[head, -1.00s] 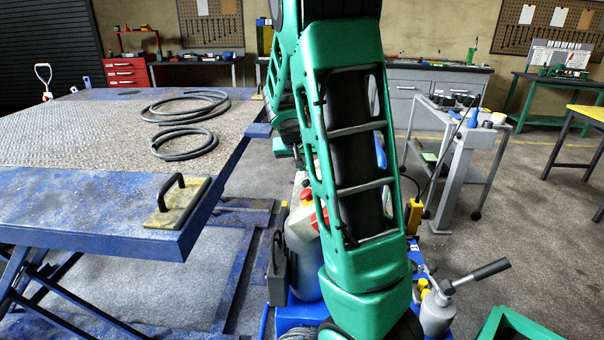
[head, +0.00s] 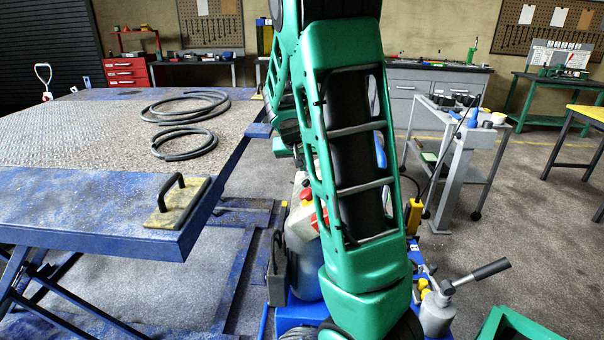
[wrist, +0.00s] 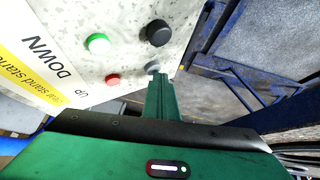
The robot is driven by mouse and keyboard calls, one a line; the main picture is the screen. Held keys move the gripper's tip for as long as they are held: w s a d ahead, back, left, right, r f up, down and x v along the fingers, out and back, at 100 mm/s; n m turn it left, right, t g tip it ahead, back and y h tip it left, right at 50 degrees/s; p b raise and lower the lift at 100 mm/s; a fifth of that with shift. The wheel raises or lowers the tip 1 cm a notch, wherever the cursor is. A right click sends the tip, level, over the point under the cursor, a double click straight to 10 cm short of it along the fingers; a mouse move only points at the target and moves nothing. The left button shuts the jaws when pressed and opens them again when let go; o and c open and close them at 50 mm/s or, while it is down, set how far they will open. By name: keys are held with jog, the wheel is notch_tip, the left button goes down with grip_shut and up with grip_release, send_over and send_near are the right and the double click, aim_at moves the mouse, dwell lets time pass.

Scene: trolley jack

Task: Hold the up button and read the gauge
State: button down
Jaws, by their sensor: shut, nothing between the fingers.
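In the wrist view a pale speckled control panel (wrist: 125,15) carries a green-rimmed white button (wrist: 97,43), a black knob (wrist: 158,33), a red button (wrist: 113,79) and a small grey round part (wrist: 152,68). A yellow and white label (wrist: 40,60) beside them reads DOWN and UP; the red button is nearest the word UP. My gripper (wrist: 160,78) is shut and empty, its tip close to the grey part; I cannot tell whether it touches. In the head view my arm hides the gripper and the panel face. I see no gauge dial.
A blue lift table (head: 85,210) with coiled hose (head: 185,143) and a black handle (head: 172,190) fills the left. A grey trolley (head: 457,165) with tools stands right. A grey lever pump (head: 437,308) is at lower right. Open floor (head: 530,225) lies beyond it.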

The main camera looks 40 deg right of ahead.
dwell(0.6)
jog(key=shift+w+a+r, duration=0.4)
jog(key=shift+w+r, duration=0.05)
jog(key=shift+r, duration=0.3)
jog(key=shift+w+a+r, duration=0.35)
jog(key=shift+w+r, duration=0.05)
jog(key=shift+r, duration=0.25)
jog(key=shift+w+a+r, duration=0.3)
jog(key=shift+w+r, duration=0.05)
jog(key=shift+r, duration=0.3)
jog(key=shift+w+a+r, duration=0.35)
jog(key=shift+w+r, duration=0.05)
jog(key=shift+r, duration=0.25)
